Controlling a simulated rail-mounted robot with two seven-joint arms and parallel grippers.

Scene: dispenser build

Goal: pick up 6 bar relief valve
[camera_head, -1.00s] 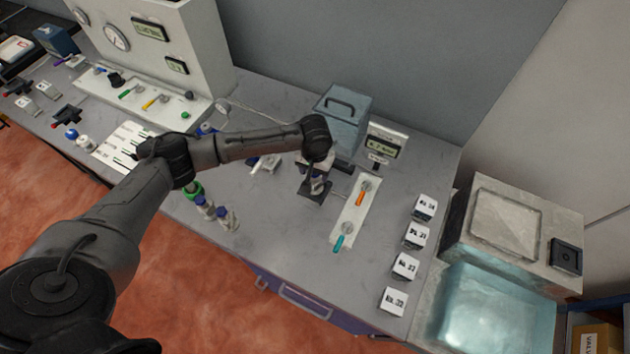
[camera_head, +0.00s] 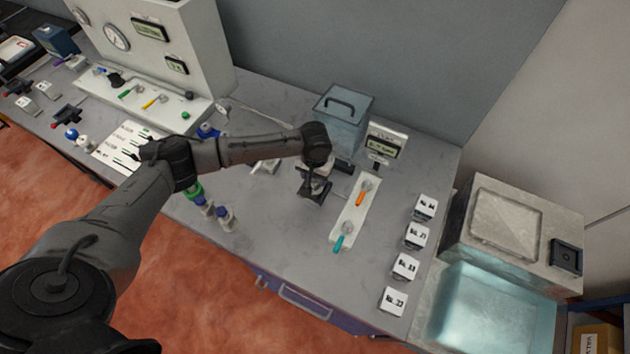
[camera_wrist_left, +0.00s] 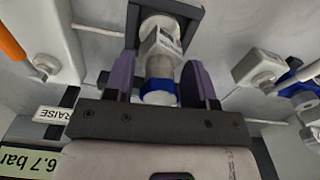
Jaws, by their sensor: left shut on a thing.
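My left gripper (camera_head: 316,182) is low over the bench, at the dark square stand in front of the grey-blue box. In the left wrist view the gripper (camera_wrist_left: 160,80) has its two purple-padded fingers shut on the sides of a relief valve (camera_wrist_left: 163,50). The valve has a pale metal body, a small label too blurred to read, and a blue cap (camera_wrist_left: 158,93). Its far end sits within the outline of the dark square stand (camera_wrist_left: 192,22); I cannot tell whether it touches. In the head view the arm mostly hides the valve. My right gripper is not in view.
A display (camera_wrist_left: 18,160) reads 6.7 bar; it also stands behind the gripper (camera_head: 384,149). A white strip (camera_head: 343,222) with orange and teal handles lies to the right. Numbered blocks (camera_head: 393,301) and a water tank (camera_head: 497,310) are right.

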